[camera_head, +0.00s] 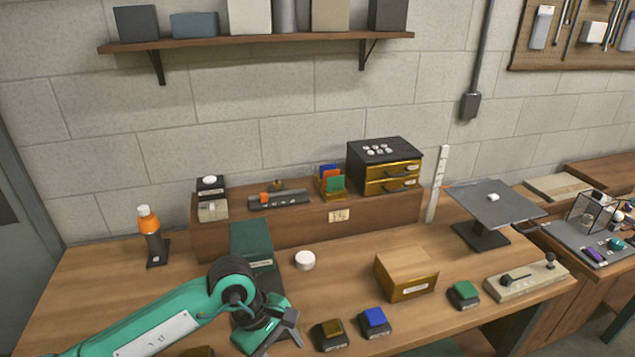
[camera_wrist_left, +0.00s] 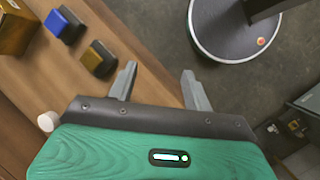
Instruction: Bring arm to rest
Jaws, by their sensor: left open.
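My left arm (camera_head: 172,322) comes in from the lower left in the head view, green with dark joints, bent at the elbow above the front of the workbench. My left gripper (camera_head: 287,338) is at the bottom of that view, left of the brown-topped block. In the left wrist view my left gripper (camera_wrist_left: 160,85) shows two grey fingers spread apart with nothing between them. They point over the bench's front edge, with floor beyond. My right gripper is in neither view.
The workbench (camera_head: 100,290) holds a brown-topped block (camera_head: 328,334), a blue block (camera_head: 374,321), a green block (camera_head: 463,293), a wooden box (camera_head: 407,272) and a white round piece (camera_head: 305,260). The bench's left part is mostly clear.

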